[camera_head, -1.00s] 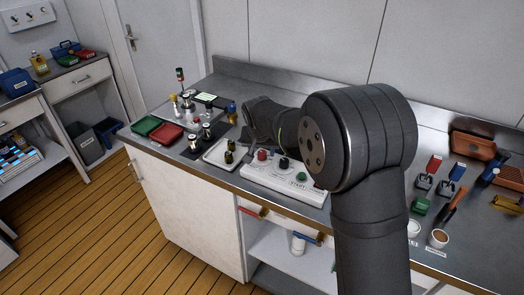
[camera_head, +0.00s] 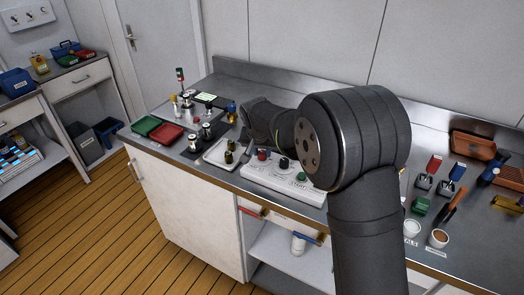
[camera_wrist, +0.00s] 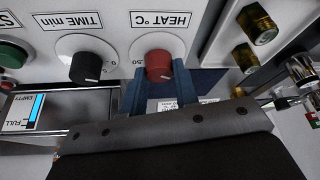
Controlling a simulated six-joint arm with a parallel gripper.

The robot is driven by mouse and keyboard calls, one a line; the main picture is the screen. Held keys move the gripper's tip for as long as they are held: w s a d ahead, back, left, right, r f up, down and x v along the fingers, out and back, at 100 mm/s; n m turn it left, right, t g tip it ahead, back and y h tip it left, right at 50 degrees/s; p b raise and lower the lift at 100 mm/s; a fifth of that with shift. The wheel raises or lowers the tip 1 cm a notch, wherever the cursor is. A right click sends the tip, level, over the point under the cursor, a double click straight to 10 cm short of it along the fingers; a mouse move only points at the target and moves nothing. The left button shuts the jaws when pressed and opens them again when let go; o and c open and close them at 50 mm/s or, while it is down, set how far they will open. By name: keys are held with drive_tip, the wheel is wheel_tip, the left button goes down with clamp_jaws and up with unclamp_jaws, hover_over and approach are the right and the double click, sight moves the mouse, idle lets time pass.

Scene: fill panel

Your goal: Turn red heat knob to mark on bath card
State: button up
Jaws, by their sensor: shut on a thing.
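The red heat knob (camera_wrist: 158,66) sits in the middle of the wrist view, on the white panel (camera_wrist: 115,25) under the upside-down label HEAT °C. My gripper (camera_wrist: 158,88) has its two blue fingers on either side of the knob, shut on it. The knob's pointer is hard to make out. A white card with small print (camera_wrist: 168,104) shows partly between and beside the fingers; its text, with °C on it, is too small to read surely. In the head view the red knob (camera_head: 262,154) shows on the panel, and my arm hides the gripper.
A black TIME knob (camera_wrist: 86,67) and a green button (camera_wrist: 12,55) are beside the heat knob. A FULL/EMPTY gauge (camera_wrist: 22,112) is at the lower left. Brass-capped bottles (camera_wrist: 257,22) stand in a tray close on the right.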

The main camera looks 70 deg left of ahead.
drive_tip(key=m+t, duration=0.1)
drive_tip(key=m, duration=0.2)
drive_tip(key=shift+s+a+m+h, duration=0.1)
drive_tip(key=shift+m+h, duration=0.3)
drive_tip(key=m, duration=0.2)
drive_tip(key=m+t+h, duration=0.1)
drive_tip(key=m, duration=0.1)
drive_tip(key=shift+a+m+h, duration=0.1)
drive_tip(key=shift+m+h, duration=0.2)
drive_tip(key=m+h, duration=0.1)
drive_tip(key=m, duration=0.3)
drive_tip(key=shift+s+a+m+t+h, duration=0.1)
drive_tip(key=shift+m+t+h, duration=0.2)
drive_tip(key=shift+h, duration=0.1)
drive_tip(key=shift+a+m+h, duration=0.1)
drive_tip(key=shift+m+h, duration=0.6)
drive_tip(key=shift+m, duration=1.2)
drive_tip(key=o, duration=1)
drive_tip(key=shift+c, duration=0.2)
drive_tip(key=v, duration=1.2)
drive_tip(key=shift+w, duration=0.25)
